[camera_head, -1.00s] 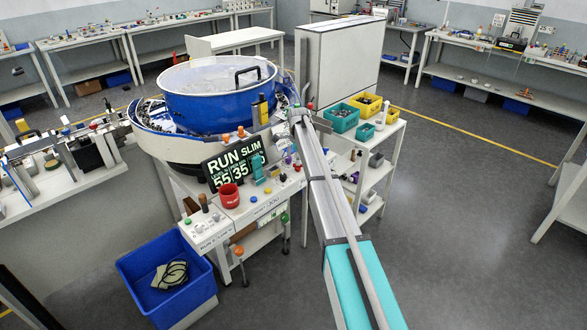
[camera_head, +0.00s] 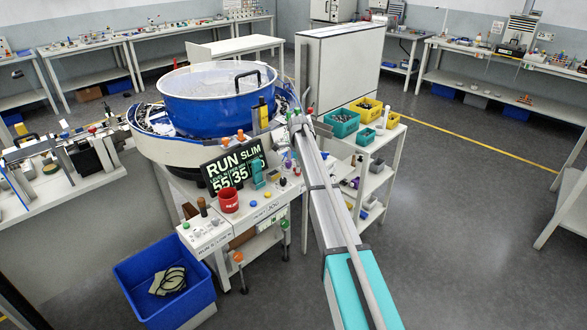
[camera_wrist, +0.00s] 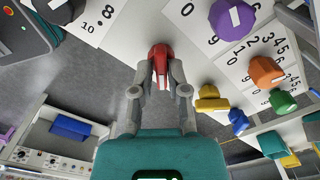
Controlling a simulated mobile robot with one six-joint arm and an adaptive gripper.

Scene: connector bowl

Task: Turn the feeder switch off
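In the wrist view a red switch knob (camera_wrist: 160,54) sits at the top centre, above a pale panel. My gripper (camera_wrist: 160,76) has its two grey fingers drawn in on either side of this knob, with their tips against it. No label on the red knob can be read, so I cannot tell whether it is the feeder switch. In the head view the feeder bowl (camera_head: 212,108) is blue and stands behind a white control bench (camera_head: 213,241). I cannot pick out my gripper with certainty in the head view.
A blue bin (camera_head: 150,305) is below.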

